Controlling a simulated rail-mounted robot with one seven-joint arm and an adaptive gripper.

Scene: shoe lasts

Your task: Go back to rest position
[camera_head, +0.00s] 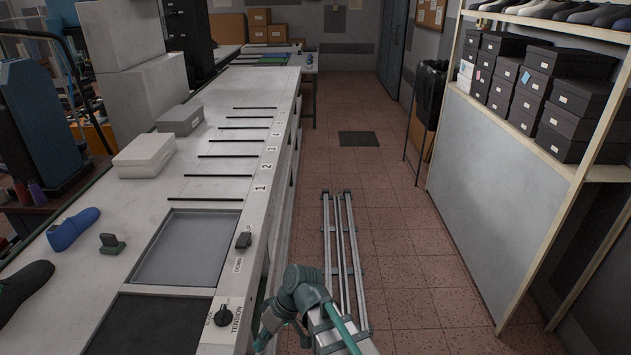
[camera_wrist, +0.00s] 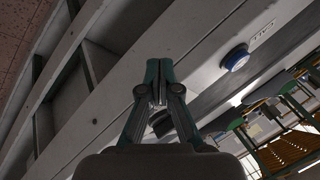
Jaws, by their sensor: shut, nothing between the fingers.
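My gripper (camera_wrist: 158,92) shows in the wrist view with its two green-grey fingers together at the tips and nothing between them. It is beside the pale side of the bench, with a dark knob-like part partly hidden behind the fingers. In the head view my arm is low at the centre, by the bench's right edge above the floor rail; the fingertips are not clear there.
The long white bench (camera_head: 215,160) has numbered slots, a grey panel (camera_head: 187,248) and knobs near its edge. The floor rail (camera_head: 340,240) runs down the aisle. A shelf with black boxes (camera_head: 565,140) stands right.

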